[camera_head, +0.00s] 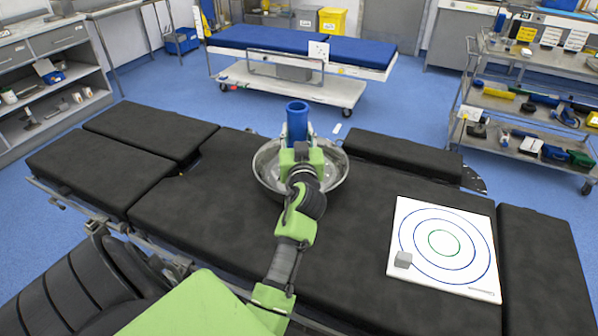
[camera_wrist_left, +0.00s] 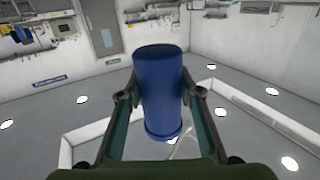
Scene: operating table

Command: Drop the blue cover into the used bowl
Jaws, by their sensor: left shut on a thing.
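The blue cover (camera_head: 297,118) is a hollow blue cylinder. It is held upright between the fingers of my left gripper (camera_head: 297,134). In the left wrist view the cover (camera_wrist_left: 160,85) fills the space between the two green fingers, so the gripper is shut on it. The used bowl (camera_head: 336,184) is a round metal bowl on the dark operating table. My left gripper and forearm overlap the bowl in the head view and hide part of its inside. The exact height of the cover over the bowl cannot be told. My right gripper is not in view.
A blue-topped bed (camera_head: 255,38) stands behind, and a cart (camera_head: 510,100) with tools stands at the right.

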